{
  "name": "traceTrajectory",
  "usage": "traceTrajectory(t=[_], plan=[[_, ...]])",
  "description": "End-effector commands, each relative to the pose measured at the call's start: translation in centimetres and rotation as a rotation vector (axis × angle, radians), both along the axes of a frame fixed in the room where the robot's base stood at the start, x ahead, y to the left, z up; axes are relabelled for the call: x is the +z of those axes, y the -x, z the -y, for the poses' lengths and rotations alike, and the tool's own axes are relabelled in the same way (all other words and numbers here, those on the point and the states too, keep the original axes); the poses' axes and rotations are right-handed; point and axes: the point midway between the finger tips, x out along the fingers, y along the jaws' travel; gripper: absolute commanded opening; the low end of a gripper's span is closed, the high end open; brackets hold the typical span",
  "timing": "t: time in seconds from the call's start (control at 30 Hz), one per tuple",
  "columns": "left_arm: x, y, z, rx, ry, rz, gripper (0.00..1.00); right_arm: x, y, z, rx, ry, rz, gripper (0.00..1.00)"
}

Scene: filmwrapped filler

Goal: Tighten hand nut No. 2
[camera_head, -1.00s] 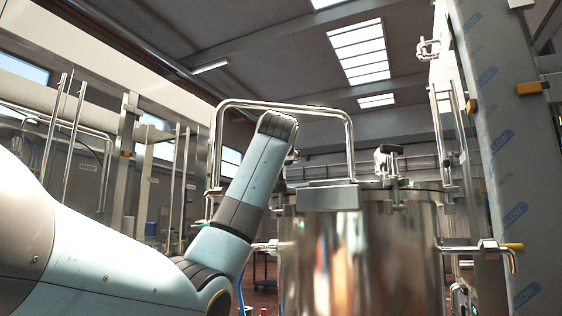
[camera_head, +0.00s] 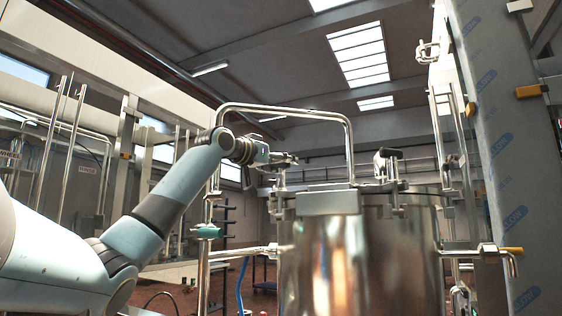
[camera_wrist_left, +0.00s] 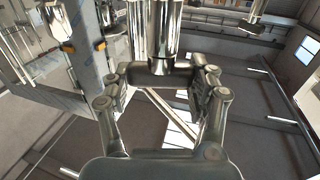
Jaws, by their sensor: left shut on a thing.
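My left gripper (camera_head: 290,159) is at the left side of the steel tank's (camera_head: 360,250) lid, above a clamp post (camera_head: 280,183). In the left wrist view, my left gripper (camera_wrist_left: 160,82) has its fingers on both ends of a dark metal crosspiece, the hand nut (camera_wrist_left: 158,72). It is shut on this nut, below a shiny cylinder in the picture. In the head view the gripper mostly hides the nut. Another hand nut (camera_head: 388,155) stands on the lid's right side, free of any gripper. I see no number on either nut. My right gripper is not in view.
A bent steel tube frame (camera_head: 290,108) arches over the tank's left side, close to my left wrist. A film-wrapped column (camera_head: 495,150) stands at the right. A pipe with a yellow-handled valve (camera_head: 498,250) sticks out from the tank's right side.

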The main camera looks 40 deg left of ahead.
Motion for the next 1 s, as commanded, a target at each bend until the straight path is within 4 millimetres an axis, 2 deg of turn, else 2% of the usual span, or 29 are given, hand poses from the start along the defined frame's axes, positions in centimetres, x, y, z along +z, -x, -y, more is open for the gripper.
traceTrajectory(t=[0.53,0.57,0.7,0.73,1.0], plan=[[-0.03,-0.02,0.02,-0.027,0.002,0.0,0.26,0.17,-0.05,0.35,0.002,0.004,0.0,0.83],[-0.03,-0.02,0.02,-0.027,0.002,-0.001,0.61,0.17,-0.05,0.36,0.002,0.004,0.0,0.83],[-0.03,-0.02,0.02,-0.027,0.001,-0.001,0.79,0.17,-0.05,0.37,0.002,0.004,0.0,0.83],[-0.03,-0.02,0.03,-0.027,0.001,-0.001,0.83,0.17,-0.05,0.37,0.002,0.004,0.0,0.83],[-0.02,0.03,0.02,-0.027,0.0,0.0,0.83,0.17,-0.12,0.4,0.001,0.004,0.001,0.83]])
